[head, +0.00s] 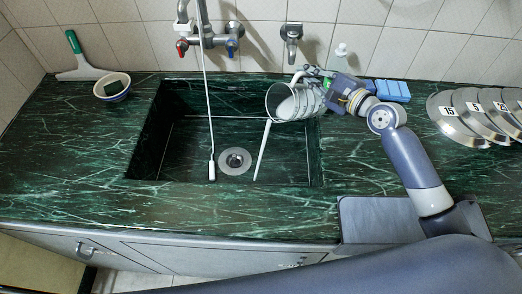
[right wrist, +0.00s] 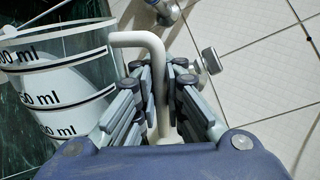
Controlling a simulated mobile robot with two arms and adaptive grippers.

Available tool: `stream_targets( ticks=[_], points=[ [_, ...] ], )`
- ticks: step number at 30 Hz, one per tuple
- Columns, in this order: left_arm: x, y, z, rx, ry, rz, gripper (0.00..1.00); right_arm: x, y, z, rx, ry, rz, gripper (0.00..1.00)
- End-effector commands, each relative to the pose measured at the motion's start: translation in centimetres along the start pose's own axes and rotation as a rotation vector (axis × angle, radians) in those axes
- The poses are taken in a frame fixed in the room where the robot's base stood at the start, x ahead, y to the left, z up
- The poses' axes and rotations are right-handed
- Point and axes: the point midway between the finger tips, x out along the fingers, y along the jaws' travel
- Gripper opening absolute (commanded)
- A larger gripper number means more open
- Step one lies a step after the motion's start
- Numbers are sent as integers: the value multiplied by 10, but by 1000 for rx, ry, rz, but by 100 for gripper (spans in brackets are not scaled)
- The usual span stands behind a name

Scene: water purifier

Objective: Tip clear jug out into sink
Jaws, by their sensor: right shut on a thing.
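The clear jug (head: 286,103), with black volume marks, is tilted over the right part of the sink (head: 190,150), its open mouth facing left. Something whitish shows inside it. A thin white streak (head: 262,150) runs from below its mouth down toward the sink floor; I cannot tell whether it is liquid or a rod. My right gripper (head: 322,78) is shut on the jug's white handle (right wrist: 150,40), with its fingers on both sides of it. In the right wrist view, the jug (right wrist: 62,90) is left of the fingers. My left gripper is not in view.
A wall faucet (head: 208,42) with red and blue knobs stands behind the sink; a thin white line hangs from it. A second tap (head: 291,36) is close behind the jug. Right are blue blocks (head: 388,90) and numbered metal discs (head: 460,118); left, a bowl (head: 112,88) and squeegee (head: 80,65).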

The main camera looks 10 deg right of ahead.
Motion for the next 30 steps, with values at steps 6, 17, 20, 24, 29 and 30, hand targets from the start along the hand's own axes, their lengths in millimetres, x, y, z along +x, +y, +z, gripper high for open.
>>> stream_targets(
  ticks=[6, 17, 20, 24, 29, 30],
  points=[
    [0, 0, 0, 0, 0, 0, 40, 0, -2, 2, -12, 1, -4, 0],
    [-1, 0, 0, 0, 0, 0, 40, 0, -1, 4, -31, 4, -4, 0],
    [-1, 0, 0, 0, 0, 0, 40, 0, 0, 5, -37, 5, -4, 0],
    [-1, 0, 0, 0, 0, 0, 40, 0, 0, 6, -44, 6, -4, 0],
    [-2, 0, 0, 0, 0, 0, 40, 0, 0, 7, -52, 7, -4, 0],
    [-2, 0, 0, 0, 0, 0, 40, 0, 1, 7, -54, 8, -4, 0]
  ],
)
